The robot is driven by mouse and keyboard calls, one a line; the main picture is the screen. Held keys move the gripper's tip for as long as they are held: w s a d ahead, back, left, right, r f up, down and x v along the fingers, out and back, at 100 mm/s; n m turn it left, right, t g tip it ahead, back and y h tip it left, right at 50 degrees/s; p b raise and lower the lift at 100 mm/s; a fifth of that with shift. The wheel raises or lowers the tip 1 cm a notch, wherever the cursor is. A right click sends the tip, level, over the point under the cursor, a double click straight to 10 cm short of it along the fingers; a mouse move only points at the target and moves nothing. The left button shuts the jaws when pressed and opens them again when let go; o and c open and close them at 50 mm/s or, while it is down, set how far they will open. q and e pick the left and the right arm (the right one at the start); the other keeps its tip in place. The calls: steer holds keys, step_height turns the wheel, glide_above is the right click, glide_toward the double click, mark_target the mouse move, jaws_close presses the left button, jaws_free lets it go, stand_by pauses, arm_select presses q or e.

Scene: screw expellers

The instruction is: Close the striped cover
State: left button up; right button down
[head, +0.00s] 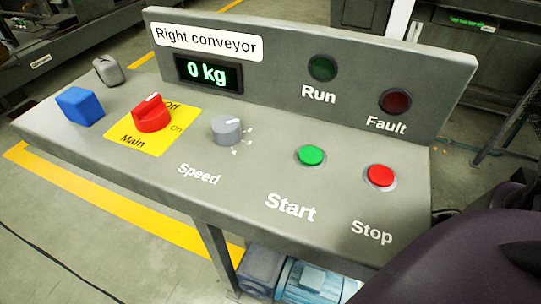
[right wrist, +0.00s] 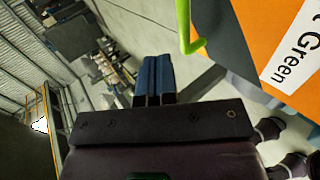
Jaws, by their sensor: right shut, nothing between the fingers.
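No striped cover shows in either view. My right gripper (right wrist: 153,80) points up in the right wrist view, its two dark blue fingers together and nothing between them. It is apart from the orange panel to its right. In the head view only a dark purple part of my own arm shows at the lower right; no fingers are visible there. My left gripper is in neither view.
The head view shows a grey control panel (head: 120,165) with a red main switch (head: 151,114), grey speed knob (head: 226,130), green start button (head: 311,156) and red stop button (head: 381,176). The wrist view shows an orange panel (right wrist: 264,30) labelled "Green" and a green bar (right wrist: 184,25).

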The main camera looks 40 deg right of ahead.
steer(key=w+f, duration=0.1)
steer(key=w+a+f, duration=0.1)
steer(key=f, duration=0.1)
steer(key=shift+a+f, duration=0.15)
steer(key=shift+f, duration=0.1)
steer(key=shift+w+a+f+p, duration=0.15)
steer(key=shift+w+f+p, duration=0.25)
steer(key=shift+w, duration=0.15)
steer(key=shift+f+g, duration=0.15)
steer(key=shift+g, duration=0.15)
steer(key=shift+w+a+f+p, duration=0.1)
steer(key=shift+f+p, duration=0.1)
steer(key=shift+p, duration=0.15)
steer(key=shift+s+f+g+h, duration=0.2)
steer(key=shift+f+g+h, duration=0.1)
steer(key=shift+f, duration=0.1)
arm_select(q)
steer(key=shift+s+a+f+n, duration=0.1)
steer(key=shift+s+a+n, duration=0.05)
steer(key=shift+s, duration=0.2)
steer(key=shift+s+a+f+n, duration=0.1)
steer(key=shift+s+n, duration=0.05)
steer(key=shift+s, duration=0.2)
arm_select(e)
steer(key=shift+f, duration=0.1)
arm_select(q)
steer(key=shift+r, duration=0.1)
